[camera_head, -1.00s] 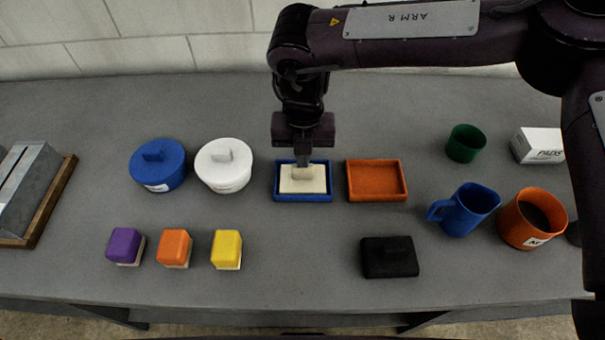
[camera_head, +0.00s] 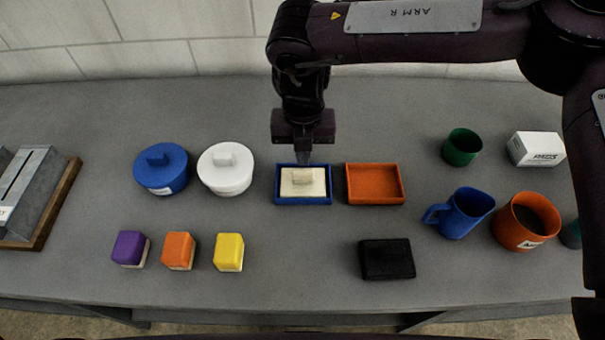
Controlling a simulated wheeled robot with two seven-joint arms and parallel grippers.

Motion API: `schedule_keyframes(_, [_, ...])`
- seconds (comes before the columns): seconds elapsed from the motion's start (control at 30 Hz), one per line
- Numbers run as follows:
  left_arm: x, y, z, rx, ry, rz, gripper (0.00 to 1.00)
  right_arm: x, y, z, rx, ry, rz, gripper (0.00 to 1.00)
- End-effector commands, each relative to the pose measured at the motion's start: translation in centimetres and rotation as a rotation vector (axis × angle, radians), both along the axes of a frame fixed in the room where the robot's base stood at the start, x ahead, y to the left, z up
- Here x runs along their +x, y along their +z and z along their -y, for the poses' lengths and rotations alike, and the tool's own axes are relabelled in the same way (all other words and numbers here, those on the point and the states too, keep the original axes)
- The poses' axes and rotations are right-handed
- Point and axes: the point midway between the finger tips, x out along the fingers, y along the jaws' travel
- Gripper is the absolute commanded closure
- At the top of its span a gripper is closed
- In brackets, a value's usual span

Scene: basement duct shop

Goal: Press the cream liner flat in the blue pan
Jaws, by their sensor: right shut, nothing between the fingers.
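The blue pan (camera_head: 303,202) sits on the grey bench near the middle of the view. The cream liner (camera_head: 290,184) lies inside it, with a small cream raised block or tab (camera_head: 303,178) at its centre. The liner looks roughly level; I cannot tell whether it touches the pan's floor everywhere. My right gripper (camera_head: 305,158) is shut and empty, pointing down at the far edge of the pan, just behind the raised block. I cannot tell whether its tips touch anything. My left gripper is not in view.
An orange pan (camera_head: 375,183) stands close right of the blue one. Blue (camera_head: 161,176) and white (camera_head: 226,176) lidded pots stand left. Purple, orange and yellow blocks (camera_head: 229,252) and a black block (camera_head: 387,262) are in front. Mugs (camera_head: 462,212) stand right. The bench's front middle is clear.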

Motion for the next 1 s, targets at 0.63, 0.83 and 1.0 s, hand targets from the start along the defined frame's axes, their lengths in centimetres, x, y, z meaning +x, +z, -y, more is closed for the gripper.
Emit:
schedule_keyframes(0.63, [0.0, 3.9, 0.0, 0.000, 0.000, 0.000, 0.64, 0.1, 5.4, 0.0, 0.001, -0.002, 0.002, 1.00])
schedule_keyframes(0.83, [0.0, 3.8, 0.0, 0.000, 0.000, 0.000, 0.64, 0.1, 5.3, 0.0, 0.001, -0.002, 0.002, 1.00])
schedule_keyframes(1.0, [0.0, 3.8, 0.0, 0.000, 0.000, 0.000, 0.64, 0.1, 5.3, 0.0, 0.001, -0.002, 0.002, 1.00])
